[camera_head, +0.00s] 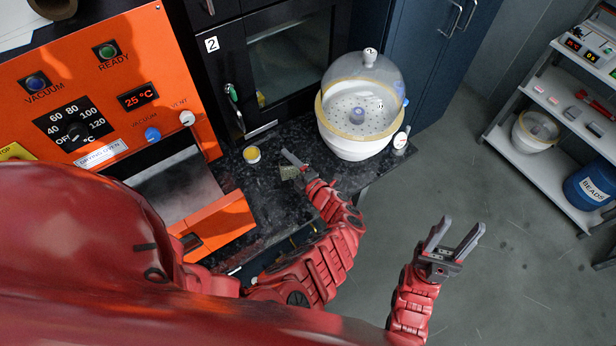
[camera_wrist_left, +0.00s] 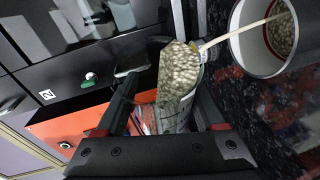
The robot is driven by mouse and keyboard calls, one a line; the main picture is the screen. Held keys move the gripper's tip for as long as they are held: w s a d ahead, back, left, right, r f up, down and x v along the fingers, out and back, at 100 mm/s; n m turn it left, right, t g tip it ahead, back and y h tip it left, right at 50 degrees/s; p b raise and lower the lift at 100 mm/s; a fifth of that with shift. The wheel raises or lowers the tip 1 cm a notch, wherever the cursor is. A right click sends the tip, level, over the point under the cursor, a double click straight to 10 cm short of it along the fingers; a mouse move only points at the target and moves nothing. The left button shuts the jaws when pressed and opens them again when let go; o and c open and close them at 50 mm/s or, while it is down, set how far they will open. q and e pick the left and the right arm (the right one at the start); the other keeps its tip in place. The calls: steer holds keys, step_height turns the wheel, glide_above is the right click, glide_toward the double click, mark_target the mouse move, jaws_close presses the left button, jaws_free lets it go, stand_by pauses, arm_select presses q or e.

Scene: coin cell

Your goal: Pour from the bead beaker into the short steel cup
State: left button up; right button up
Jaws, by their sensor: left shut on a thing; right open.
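My left gripper (camera_head: 291,166) is over the dark counter, shut on the bead beaker (camera_head: 288,173). In the left wrist view the beaker (camera_wrist_left: 178,85), full of tan beads, sits between the fingers and is tilted. A thin pale line, which looks like a stream of beads, runs from its lip into the short steel cup (camera_wrist_left: 236,47). Beads show inside the cup. In the head view I cannot make out the cup clearly near the gripper. My right gripper (camera_head: 452,248) is open and empty, out over the floor.
A small tub with yellow contents (camera_head: 252,155) stands left of the left gripper. A domed desiccator (camera_head: 360,115) stands to the right on the counter. The orange oven (camera_head: 90,90) is at the left. A shelf with a blue beads drum (camera_head: 590,185) is far right.

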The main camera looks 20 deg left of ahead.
arm_select(q)
steer(key=shift+r+p, duration=0.2)
steer(key=shift+p, duration=0.15)
steer(key=shift+a+f+n+h+p, duration=0.15)
steer(key=shift+n+h+p, duration=0.2)
steer(key=shift+p, duration=0.25)
steer(key=shift+f+n, duration=0.35)
steer(key=shift+s+a+f, duration=0.15)
steer(key=shift+s, duration=0.05)
steer(key=shift+f+n+h, duration=0.15)
steer(key=shift+n+h, duration=0.1)
steer(key=shift+n, duration=0.05)
